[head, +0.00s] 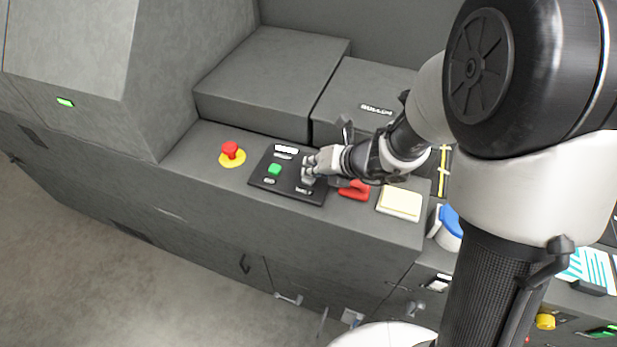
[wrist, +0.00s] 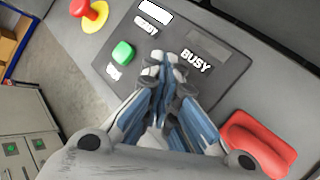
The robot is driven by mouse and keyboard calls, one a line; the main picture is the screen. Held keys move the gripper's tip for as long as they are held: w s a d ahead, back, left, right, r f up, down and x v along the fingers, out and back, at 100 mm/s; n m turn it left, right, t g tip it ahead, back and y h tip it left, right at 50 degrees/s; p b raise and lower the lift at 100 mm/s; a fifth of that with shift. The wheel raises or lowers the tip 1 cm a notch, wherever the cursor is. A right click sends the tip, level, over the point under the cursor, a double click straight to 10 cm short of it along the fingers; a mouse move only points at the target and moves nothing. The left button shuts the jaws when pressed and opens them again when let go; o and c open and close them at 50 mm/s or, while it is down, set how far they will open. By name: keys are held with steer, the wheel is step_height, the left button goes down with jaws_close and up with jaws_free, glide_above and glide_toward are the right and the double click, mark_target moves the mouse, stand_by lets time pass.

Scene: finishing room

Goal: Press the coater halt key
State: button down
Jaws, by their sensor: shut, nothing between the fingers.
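A dark control panel (head: 262,180) lies on the grey machine ledge. It carries a green key (head: 275,169), which also shows in the wrist view (wrist: 122,53), a lit white lamp and a dark lamp labelled BUSY (wrist: 209,44). My gripper (head: 309,172) is shut and empty, fingertips pointing down over the panel.
A red mushroom button (head: 231,149) on a yellow base stands left of the panel. A red object (head: 355,190) lies right of the panel, close to my gripper. A cream pad (head: 400,203) and a blue-topped round item (head: 450,221) are further right. Grey boxes (head: 272,80) rise behind.

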steer(key=shift+f, duration=0.4)
steer(key=shift+r, duration=0.15)
stand_by(0.4)
steer(key=shift+r+p, duration=0.55)
steer(key=shift+r, duration=0.2)
step_height(320, 180, up, 5)
steer(key=p, duration=0.4)
steer(key=shift+p, duration=0.35)
